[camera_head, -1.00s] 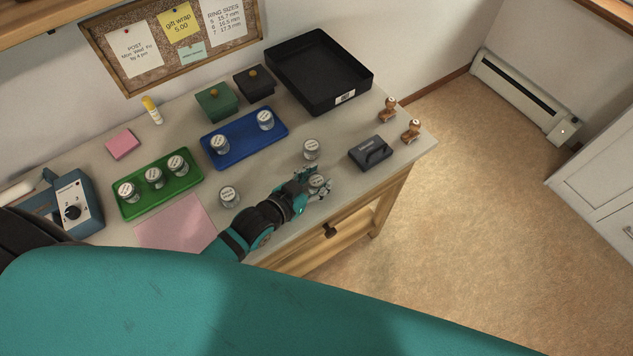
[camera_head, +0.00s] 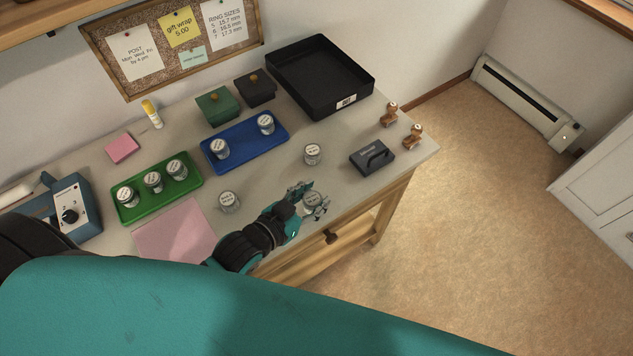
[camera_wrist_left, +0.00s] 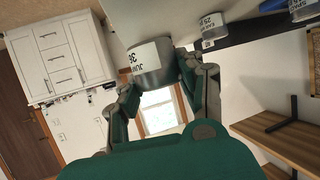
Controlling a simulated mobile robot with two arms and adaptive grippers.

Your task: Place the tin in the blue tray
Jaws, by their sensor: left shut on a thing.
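My left gripper (camera_head: 311,200) is shut on a silver tin (camera_head: 312,198) with a white label, near the front edge of the table. In the left wrist view the held tin (camera_wrist_left: 152,66) sits between the two fingers. The blue tray (camera_head: 243,142) lies further back and to the left, with two tins standing in it, one at each end. One loose tin (camera_head: 312,153) stands behind my gripper, and another loose tin (camera_head: 229,201) stands to its left. My right gripper is not in view.
A green tray (camera_head: 160,205) with three tins lies at left beside a pink sheet (camera_head: 174,231). A black tray (camera_head: 320,80), green box (camera_head: 216,105) and dark box (camera_head: 255,88) stand at the back. A dark stamp block (camera_head: 372,157) stands right of my gripper. Bare tabletop lies around the loose tins.

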